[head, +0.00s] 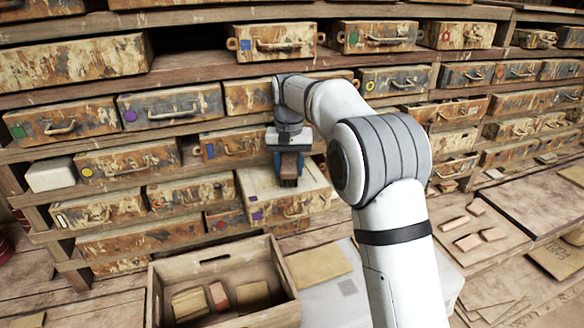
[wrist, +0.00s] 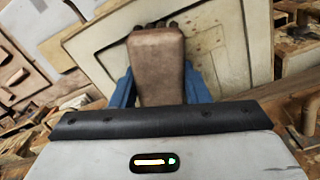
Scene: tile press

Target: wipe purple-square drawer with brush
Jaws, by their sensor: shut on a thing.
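The purple-square drawer (head: 292,212) sticks out from the shelf in the head view, with a purple square at the lower left of its worn front and a pale top. My gripper (head: 288,160) is above that top, pointing down, with its blue fingers shut on a brown brush (head: 288,182). In the wrist view my gripper (wrist: 158,85) holds the brush (wrist: 158,60) by its brown block, with dark bristles at the far end. The drawer's cream framed top (wrist: 105,62) lies beyond it. I cannot tell whether the bristles touch it.
Several other worn drawers fill the shelves, such as one with a purple circle (head: 158,108). A wooden crate (head: 160,270) with several blocks stands in front, next to a tan board (head: 318,264). Loose bricks (head: 480,238) lie at the right.

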